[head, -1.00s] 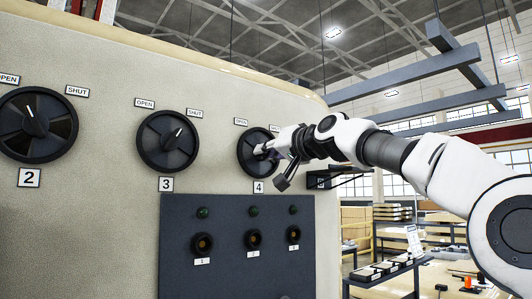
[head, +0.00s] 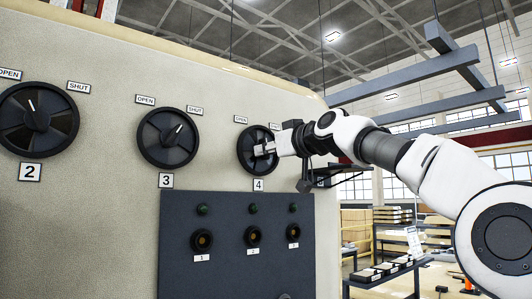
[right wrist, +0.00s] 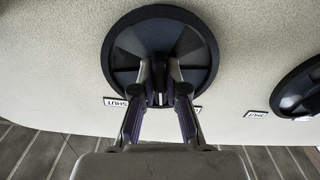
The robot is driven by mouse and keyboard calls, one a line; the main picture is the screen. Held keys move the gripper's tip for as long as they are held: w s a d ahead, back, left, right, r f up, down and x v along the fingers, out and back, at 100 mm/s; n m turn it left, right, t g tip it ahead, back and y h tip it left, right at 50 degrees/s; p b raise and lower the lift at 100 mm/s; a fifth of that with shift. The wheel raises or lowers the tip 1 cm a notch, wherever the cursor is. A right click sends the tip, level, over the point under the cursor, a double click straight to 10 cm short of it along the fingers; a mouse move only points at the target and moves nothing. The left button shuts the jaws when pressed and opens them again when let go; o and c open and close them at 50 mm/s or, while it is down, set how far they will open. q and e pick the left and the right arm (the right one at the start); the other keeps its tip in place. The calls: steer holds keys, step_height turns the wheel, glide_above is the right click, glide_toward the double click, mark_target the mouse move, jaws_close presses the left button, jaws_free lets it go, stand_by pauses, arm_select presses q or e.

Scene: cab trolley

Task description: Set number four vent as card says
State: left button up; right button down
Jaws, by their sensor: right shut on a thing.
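The number four vent (head: 247,162) is a round black dial with spokes on the cream wall, above its "4" plate. An OPEN plate sits at its upper left; the plate at upper right is partly hidden by my gripper. My right gripper (head: 264,150) is shut on the vent's centre knob. In the right wrist view the two fingers (right wrist: 160,88) pinch the knob from both sides in front of the dial (right wrist: 120,48). The knob's exact pointing is hard to tell behind the fingers. My left gripper is not in view.
Vent three (head: 168,139) and vent two (head: 38,121) are to the left, each with OPEN and SHUT plates. A dark panel (head: 225,265) with lamps and sockets is below. A small dark shelf (head: 345,178) juts out behind my gripper. A white sheet (head: 413,243) stands at right, unreadable.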

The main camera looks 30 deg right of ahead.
steer(key=shift+f+n, duration=0.1)
steer(key=shift+n, duration=1.8)
steer(key=c, duration=1.2)
jaws_free()
